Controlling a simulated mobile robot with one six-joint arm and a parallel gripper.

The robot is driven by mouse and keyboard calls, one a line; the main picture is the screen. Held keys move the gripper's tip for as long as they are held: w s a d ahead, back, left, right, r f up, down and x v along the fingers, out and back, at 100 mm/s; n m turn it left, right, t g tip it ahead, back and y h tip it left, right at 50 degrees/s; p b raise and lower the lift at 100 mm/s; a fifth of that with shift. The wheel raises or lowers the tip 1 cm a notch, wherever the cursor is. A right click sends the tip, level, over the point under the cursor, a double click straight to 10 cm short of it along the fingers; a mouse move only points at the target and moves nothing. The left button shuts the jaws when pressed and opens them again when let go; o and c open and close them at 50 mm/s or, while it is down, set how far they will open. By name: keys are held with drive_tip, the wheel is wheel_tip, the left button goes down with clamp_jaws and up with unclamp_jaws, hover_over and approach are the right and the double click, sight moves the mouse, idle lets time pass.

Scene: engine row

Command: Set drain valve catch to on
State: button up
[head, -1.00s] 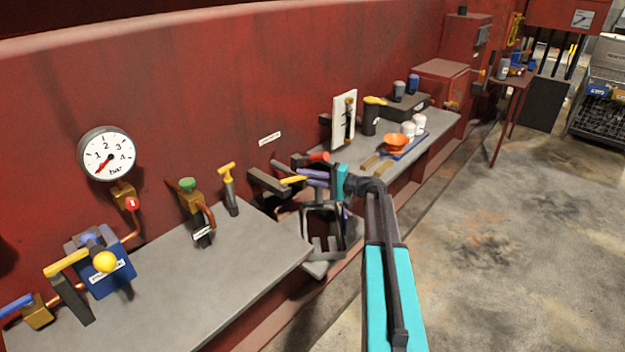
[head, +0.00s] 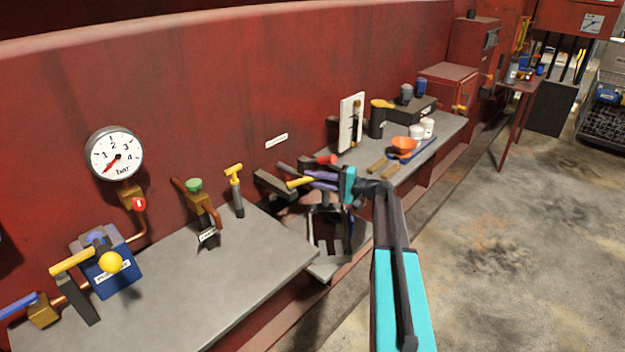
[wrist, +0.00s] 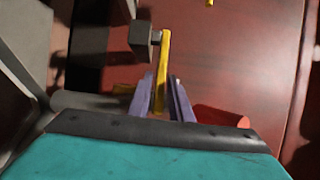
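A yellow lever (head: 300,183) sticks out from a dark fitting on the red wall, beyond the end of the near grey bench. I take it for the drain valve catch, but I can read no label on it. My gripper (head: 308,178) is at this lever, its purple fingers pointing left towards it. In the wrist view the yellow lever (wrist: 164,50) runs up between the two fingertips (wrist: 160,80). The fingers stand apart, one on each side of it. Whether they touch it is hard to tell. A dark block (wrist: 142,38) adjoins the lever on the left.
A red handle (head: 327,160) lies close to my fingers, also right of them in the wrist view (wrist: 220,117). The near bench (head: 210,290) carries a blue valve box (head: 112,272). A pressure gauge (head: 114,153) hangs above. The floor (head: 500,250) on the right is clear.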

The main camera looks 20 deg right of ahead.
drive_tip(key=b+v, duration=0.2)
drive_tip(key=v, duration=1.1)
drive_tip(key=shift+b, duration=0.35)
drive_tip(key=shift+s+d, duration=0.1)
drive_tip(key=shift+s, duration=0.05)
